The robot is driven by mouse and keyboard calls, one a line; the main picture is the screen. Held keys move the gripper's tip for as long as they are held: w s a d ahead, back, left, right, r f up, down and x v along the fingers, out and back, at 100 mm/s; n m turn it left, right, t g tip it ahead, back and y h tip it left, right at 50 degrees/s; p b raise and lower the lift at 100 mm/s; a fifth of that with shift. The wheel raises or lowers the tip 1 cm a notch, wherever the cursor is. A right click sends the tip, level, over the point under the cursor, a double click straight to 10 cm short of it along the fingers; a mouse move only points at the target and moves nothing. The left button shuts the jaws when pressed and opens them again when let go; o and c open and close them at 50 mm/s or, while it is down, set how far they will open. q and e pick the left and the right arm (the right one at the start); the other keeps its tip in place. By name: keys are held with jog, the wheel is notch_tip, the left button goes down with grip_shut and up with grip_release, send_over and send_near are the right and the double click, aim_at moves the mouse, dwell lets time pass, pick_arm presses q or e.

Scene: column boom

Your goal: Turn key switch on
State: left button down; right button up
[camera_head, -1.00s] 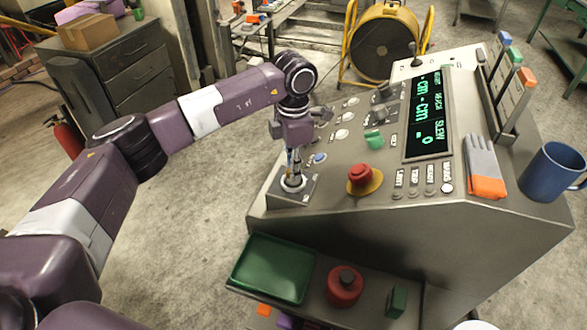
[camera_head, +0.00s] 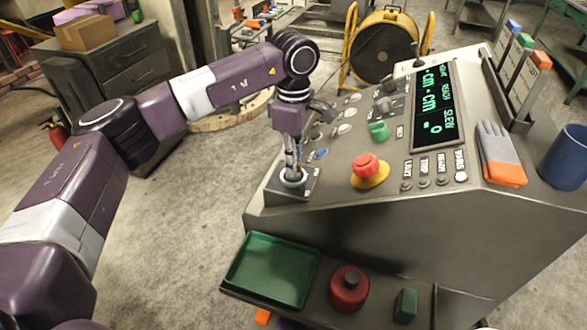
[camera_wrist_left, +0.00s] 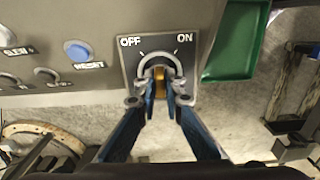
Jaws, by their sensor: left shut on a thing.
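The key switch (camera_wrist_left: 142,52) is a grey plate with a round white-ringed dial marked OFF at left and ON at right in the left wrist view. In the head view the switch plate (camera_head: 309,186) sits at the console's near left corner. My left gripper (camera_wrist_left: 160,92) is shut on a brass-coloured key (camera_wrist_left: 159,76) at the dial's centre. In the left wrist view the key stands roughly upright between the OFF and ON marks. In the head view my left gripper (camera_head: 292,172) points down onto the switch and hides the key. My right gripper is not in view.
A blue RESET button (camera_wrist_left: 77,50) is beside the switch. On the console (camera_head: 330,160) are a red emergency button (camera_head: 366,166), a green switch (camera_head: 378,131), a display (camera_head: 433,110) and a glove (camera_head: 500,155). A green tray (camera_head: 272,270) is below.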

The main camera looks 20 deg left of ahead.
pick_arm(q)
jog(key=m+b, duration=0.1)
jog(key=m, duration=0.2)
jog(key=shift+w+m, duration=0.1)
jog(key=shift+m, duration=0.2)
jog(key=shift+r+m+b, duration=0.15)
jog(key=shift+m+b, duration=0.45)
jog(key=shift+m, duration=1.4)
jog(key=c, duration=2)
grip_release()
jog(key=shift+c, duration=0.2)
notch_tip(320, 180, up, 12)
